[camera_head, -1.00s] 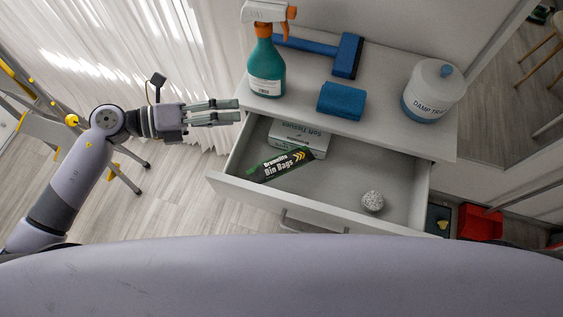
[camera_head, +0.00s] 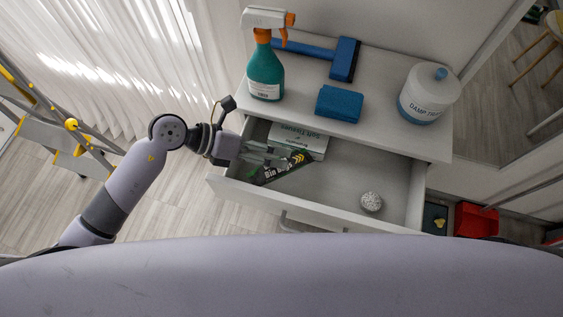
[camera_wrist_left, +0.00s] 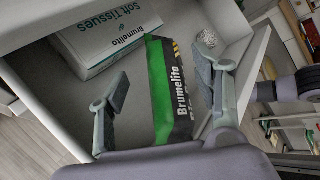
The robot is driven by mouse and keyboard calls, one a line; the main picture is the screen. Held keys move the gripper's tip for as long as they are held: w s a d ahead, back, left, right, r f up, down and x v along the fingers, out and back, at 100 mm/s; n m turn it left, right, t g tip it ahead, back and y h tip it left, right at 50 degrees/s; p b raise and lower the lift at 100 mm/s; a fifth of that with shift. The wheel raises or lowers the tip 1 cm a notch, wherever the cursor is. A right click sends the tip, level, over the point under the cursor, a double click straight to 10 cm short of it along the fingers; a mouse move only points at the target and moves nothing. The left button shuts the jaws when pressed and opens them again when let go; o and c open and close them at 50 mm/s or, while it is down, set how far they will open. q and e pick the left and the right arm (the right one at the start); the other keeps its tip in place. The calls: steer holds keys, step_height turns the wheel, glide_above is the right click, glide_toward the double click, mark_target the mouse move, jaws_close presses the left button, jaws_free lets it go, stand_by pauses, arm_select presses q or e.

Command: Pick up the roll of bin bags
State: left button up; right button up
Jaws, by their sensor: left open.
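The roll of bin bags (camera_head: 287,167) is a black and green pack lying in the open drawer, partly hidden by my left gripper in the head view. My left gripper (camera_head: 270,156) is over the left part of the drawer, above the pack. In the left wrist view the pack (camera_wrist_left: 170,90) lies between the two open fingers of my left gripper (camera_wrist_left: 163,97), with a finger on either side. I cannot tell whether the fingers touch it. My right gripper is not in view.
The drawer (camera_head: 330,205) also holds a soft tissues box (camera_head: 306,140) behind the pack and a grey speckled ball (camera_head: 371,202) at right.

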mark_target(291, 158)
arm_select(q)
steer(key=x, duration=0.3)
steer(key=p+x, duration=0.1)
steer(key=shift+s+d+f, duration=0.15)
steer(key=shift+s+d, duration=0.1)
steer(key=shift+d, duration=0.15)
steer(key=shift+d+f, duration=0.25)
steer(key=shift+d, duration=0.05)
steer(key=c, duration=0.4)
jaws_close()
steer(key=shift+r, duration=0.1)
